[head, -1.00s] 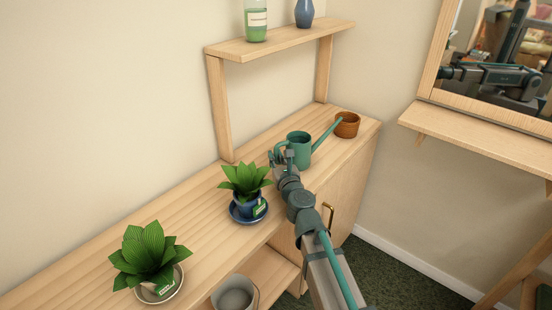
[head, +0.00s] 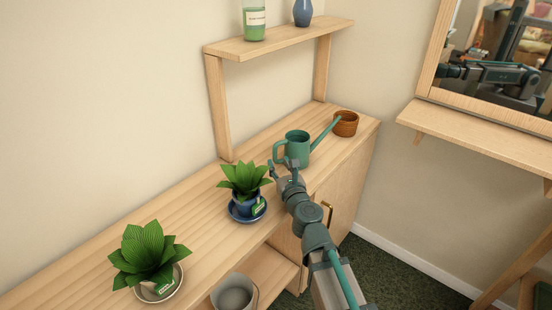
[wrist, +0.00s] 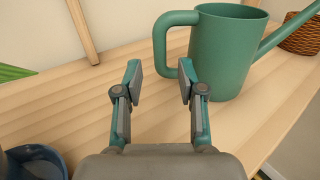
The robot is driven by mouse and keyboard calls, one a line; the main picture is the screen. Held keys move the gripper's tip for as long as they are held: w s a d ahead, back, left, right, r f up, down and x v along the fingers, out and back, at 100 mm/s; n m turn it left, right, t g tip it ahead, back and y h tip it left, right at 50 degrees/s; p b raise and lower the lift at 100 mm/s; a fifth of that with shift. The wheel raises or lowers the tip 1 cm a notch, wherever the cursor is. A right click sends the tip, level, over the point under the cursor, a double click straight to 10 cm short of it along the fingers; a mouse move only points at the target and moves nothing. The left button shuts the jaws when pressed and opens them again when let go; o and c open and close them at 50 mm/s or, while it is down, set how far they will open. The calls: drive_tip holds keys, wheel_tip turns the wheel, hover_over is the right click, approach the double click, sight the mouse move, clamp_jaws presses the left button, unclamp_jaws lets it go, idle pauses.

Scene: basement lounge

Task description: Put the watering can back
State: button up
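The green watering can (head: 298,147) stands upright on the wooden counter, its handle toward the left and its spout toward the right. In the wrist view the watering can (wrist: 228,50) is just ahead, with its handle (wrist: 162,50) on the near left side. My gripper (head: 283,170) is open and empty, close in front of the can and low over the counter. In the wrist view the two fingers of my gripper (wrist: 160,85) stand apart with bare counter between them. The handle lies beyond the fingertips, not between them.
The counter (head: 190,215) holds a plant in a blue pot (head: 246,203) left of my gripper, another plant (head: 150,258) farther left, and a brown woven pot (head: 346,124) by the spout. A grey bucket (head: 233,293) sits below.

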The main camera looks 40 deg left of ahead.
drive_tip(key=v, duration=0.7)
drive_tip(key=shift+a, duration=0.1)
